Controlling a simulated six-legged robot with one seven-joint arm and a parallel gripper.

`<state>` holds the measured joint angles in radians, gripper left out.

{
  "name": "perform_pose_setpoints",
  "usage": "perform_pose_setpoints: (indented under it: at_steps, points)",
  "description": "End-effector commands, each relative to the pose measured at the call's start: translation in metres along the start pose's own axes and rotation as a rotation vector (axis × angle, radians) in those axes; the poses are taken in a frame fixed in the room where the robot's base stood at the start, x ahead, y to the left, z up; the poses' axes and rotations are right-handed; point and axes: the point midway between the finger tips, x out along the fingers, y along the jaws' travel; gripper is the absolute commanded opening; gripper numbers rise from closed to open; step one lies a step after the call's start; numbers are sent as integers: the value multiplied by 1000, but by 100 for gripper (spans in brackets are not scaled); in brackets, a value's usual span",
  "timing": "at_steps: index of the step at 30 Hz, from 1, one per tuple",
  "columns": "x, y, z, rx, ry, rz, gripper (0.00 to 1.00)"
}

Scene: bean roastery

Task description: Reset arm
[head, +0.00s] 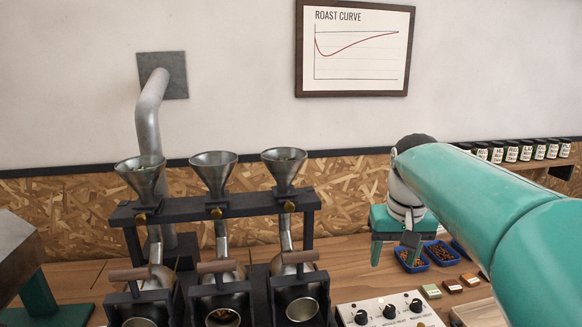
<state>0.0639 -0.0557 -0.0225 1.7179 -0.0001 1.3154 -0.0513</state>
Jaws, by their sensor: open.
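My arm reaches in from the right side of the head view, and my gripper (393,254) hangs at its end, pointing down. Its two fingers are spread apart with nothing seen between them. It is above or in front of the wooden bench (348,262), just left of the blue trays; its exact height over the bench is hard to tell. My arm hides part of the wall and bench at the right.
A sample roaster (232,208) with three metal funnels stands left of my gripper. A control panel (390,311) with knobs sits below. Blue trays (412,258) of beans and small labelled blocks (431,291) lie right. Jars (512,151) line a shelf behind.

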Motion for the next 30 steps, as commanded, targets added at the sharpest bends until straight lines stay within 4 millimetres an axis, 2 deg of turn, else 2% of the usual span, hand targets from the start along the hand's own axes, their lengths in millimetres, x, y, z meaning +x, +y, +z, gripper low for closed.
perform_pose_setpoints:
  at_steps: [1,8,12,16,21,30]
  points:
    - [-3,-4,19,-5,28,-1,54]
    - [5,-19,93,-16,149,-7,54]
    - [21,-26,137,-24,222,-11,54]
    - [39,-31,172,-29,282,-15,54]
    - [56,-33,196,-31,325,-18,54]
    - [59,-34,198,-32,329,-19,54]
